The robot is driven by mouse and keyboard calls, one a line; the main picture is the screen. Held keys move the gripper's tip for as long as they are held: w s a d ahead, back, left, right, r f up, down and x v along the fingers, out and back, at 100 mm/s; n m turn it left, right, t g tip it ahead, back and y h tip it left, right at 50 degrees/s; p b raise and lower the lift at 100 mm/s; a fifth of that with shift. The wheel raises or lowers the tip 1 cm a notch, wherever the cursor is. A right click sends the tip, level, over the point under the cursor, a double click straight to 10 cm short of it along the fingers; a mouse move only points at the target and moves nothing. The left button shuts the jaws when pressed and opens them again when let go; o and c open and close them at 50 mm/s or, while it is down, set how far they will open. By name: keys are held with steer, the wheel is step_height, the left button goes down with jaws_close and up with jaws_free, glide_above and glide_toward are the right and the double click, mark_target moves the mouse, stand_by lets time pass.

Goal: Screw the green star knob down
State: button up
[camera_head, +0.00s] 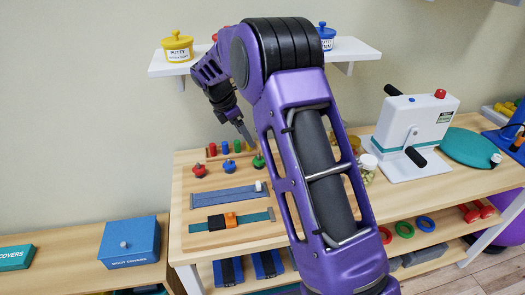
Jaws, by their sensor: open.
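The green star knob (258,162) sits near the back of the wooden table, just left of my arm and partly close behind it. My gripper (249,141) is open and points down, just above and slightly left of the green knob. It looks apart from the knob, but the small gap is hard to judge. A blue star knob (229,167) and a red star knob (199,170) stand in a row to the left of the green one. The threads under the knobs are too small to make out.
Several coloured pegs (212,149) stand behind the knobs. A grey-blue strip board (223,196) and a strap board (230,220) lie in front. Clear jars (367,170) and a white crank machine (414,135) stand right. A wall shelf (170,68) holds putty pots above.

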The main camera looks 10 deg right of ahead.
mark_target(260, 159)
steer(key=x, duration=1.2)
steer(key=shift+d+b, duration=0.1)
steer(key=shift+b, duration=0.3)
jaws_close()
